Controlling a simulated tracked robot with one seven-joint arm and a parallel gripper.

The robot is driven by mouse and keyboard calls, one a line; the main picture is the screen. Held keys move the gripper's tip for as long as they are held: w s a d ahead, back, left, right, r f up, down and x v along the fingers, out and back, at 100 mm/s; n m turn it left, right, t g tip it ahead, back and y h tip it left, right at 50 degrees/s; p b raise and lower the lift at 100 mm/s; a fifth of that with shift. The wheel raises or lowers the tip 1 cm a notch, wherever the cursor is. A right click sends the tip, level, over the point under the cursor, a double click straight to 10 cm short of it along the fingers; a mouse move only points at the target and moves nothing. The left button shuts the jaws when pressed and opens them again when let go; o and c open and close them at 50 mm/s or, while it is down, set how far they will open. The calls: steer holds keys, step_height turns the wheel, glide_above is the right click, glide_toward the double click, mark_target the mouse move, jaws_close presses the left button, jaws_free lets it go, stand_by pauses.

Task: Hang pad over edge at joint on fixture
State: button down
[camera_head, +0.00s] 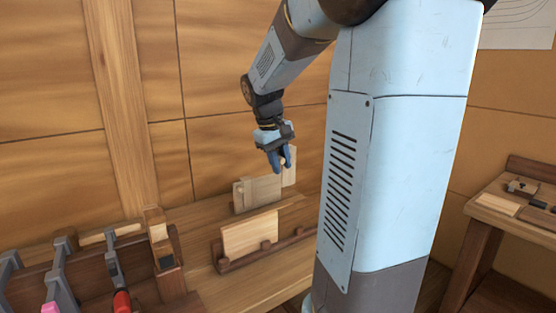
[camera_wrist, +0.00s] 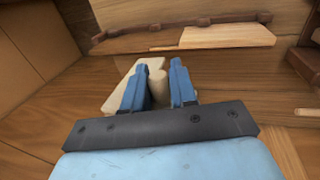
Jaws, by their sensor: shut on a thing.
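My gripper (camera_head: 284,160) is up in front of the panelled wall, above and beyond the bench rack. Its blue fingers (camera_wrist: 158,88) are shut on a cream piece (camera_wrist: 157,84), which I take to be the pad. A flat cream part (camera_wrist: 121,92) shows behind the left finger, and a pale part (camera_head: 290,168) shows beside the fingers in the head view. Whether these are one piece I cannot tell. Below, a dark wooden rack (camera_head: 228,266) holds an upright light board (camera_head: 250,234), likely the fixture. The joint is too small to make out.
Behind the rack stands a greyish board (camera_head: 258,192). Clamps (camera_head: 58,272) and a red-handled tool (camera_head: 122,301) stand at the left. A side table (camera_head: 485,220) with small parts is at the right. The bench between is partly clear.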

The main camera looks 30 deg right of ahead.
step_height(320, 180, down, 19)
steer(key=shift+r, duration=0.15)
stand_by(1.6)
steer(key=shift+s+f, duration=0.1)
steer(key=shift+f, duration=0.1)
stand_by(0.5)
steer(key=c, duration=0.8)
jaws_free()
steer(key=shift+r, duration=0.1)
steer(key=v, duration=1.3)
steer(key=shift+r, duration=0.25)
